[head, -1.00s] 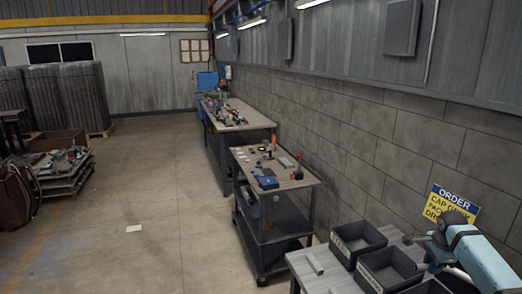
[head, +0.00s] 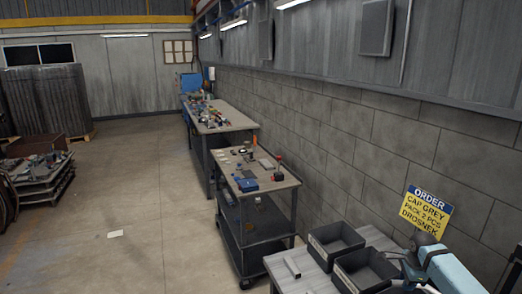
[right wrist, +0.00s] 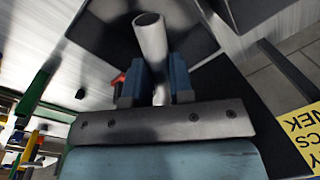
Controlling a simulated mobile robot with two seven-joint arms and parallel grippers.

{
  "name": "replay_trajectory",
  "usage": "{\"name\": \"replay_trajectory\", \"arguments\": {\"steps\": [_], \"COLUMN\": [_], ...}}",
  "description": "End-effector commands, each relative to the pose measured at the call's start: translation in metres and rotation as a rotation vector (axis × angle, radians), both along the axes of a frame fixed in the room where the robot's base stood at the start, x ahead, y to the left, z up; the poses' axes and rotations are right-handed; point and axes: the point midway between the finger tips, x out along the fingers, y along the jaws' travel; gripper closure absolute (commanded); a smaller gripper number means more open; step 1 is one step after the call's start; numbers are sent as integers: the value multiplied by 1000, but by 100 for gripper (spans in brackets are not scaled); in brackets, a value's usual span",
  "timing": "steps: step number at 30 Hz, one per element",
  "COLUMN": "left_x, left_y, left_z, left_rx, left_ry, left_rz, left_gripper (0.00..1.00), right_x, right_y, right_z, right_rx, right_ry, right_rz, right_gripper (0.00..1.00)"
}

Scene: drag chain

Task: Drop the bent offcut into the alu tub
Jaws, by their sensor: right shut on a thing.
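My right gripper (head: 408,266) is at the lower right of the head view, beside the dark tubs. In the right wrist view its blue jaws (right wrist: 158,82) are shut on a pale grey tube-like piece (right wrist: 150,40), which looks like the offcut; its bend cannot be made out. Two dark open tubs, one farther (head: 318,254) and one nearer (head: 350,281), stand on the grey table. The farther tub has a pale label too small to read, so I cannot tell which is the alu tub. Dark tub walls show behind the held piece in the wrist view. My left gripper is not in view.
A small grey angled piece (head: 292,268) lies on the table (head: 277,262) left of the tubs. A yellow and blue order sign (head: 425,211) stands behind, near the block wall. A cart (head: 284,184) with small parts stands beyond the table. The floor at left is mostly clear.

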Motion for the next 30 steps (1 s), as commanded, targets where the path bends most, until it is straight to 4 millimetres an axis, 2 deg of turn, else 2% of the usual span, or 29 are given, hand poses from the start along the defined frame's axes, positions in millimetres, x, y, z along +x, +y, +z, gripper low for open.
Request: {"name": "replay_trajectory", "arguments": {"steps": [11,12,15,16,25,30], "left_x": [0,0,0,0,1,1], "left_y": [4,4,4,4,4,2], "left_z": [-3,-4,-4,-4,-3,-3], "left_rx": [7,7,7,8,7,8], "left_ry": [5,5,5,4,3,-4], "left_rz": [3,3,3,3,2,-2], "left_gripper": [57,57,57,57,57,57], "right_x": [-1,-1,-1,-1,-1,-3], "right_y": [4,3,3,3,4,4], "right_z": [-3,-3,-3,-3,-2,16], "right_rx": [1,1,1,1,1,1], "right_ry": [-1,-1,-1,-1,-1,-3], "right_rz": [0,0,0,0,1,1], "right_gripper": [100,76,53,49,49,49]}}
